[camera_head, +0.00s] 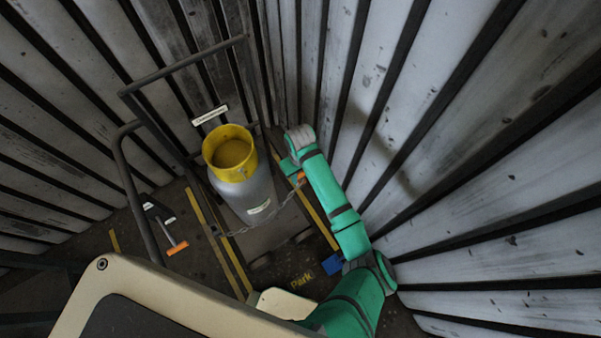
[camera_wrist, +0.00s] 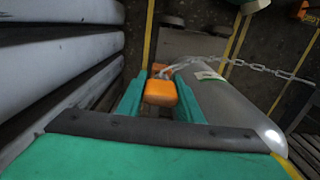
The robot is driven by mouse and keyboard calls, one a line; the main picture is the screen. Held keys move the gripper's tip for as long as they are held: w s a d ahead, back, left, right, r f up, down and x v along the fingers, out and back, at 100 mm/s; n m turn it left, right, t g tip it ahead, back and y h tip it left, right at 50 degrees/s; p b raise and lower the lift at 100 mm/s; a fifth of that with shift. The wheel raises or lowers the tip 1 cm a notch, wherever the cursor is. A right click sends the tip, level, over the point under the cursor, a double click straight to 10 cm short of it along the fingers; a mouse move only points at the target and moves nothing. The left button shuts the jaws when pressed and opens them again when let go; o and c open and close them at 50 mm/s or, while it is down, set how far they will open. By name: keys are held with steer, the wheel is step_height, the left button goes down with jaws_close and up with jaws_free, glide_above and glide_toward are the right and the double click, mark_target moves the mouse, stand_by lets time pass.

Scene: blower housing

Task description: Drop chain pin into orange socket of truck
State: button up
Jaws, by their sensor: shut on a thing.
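My gripper (camera_wrist: 160,98) is shut on an orange block, the head of the chain pin (camera_wrist: 160,92), in the wrist view. The chain (camera_wrist: 240,64) runs from beside the pin across the grey cylinder (camera_wrist: 228,105). A smaller orange part (camera_wrist: 158,68), perhaps the truck's socket, shows just beyond the pin; whether they touch I cannot tell. The pin's shaft is hidden. In the head view my gripper (camera_head: 292,168) is right of the cylinder with its yellow collar (camera_head: 232,150), which stands on the dark-framed truck (camera_head: 185,62). Orange (camera_head: 300,176) shows beside my gripper; the chain crosses the cylinder's front.
Slatted metal walls (camera_head: 470,150) close in on the right, near my arm, and on the left. A grey tool with an orange end (camera_head: 177,249) lies at the left on the floor. Yellow lines and the word Park (camera_head: 302,280) mark the floor. A blue piece (camera_head: 332,264) is near my arm.

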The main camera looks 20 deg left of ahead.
steer(key=shift+f, duration=0.35)
stand_by(0.7)
stand_by(0.3)
steer(key=o, duration=1.1)
steer(key=shift+o, duration=0.2)
steer(key=shift+r, duration=0.3)
step_height(320, 180, up, 10)
steer(key=shift+r, duration=0.1)
steer(key=shift+w, duration=0.1)
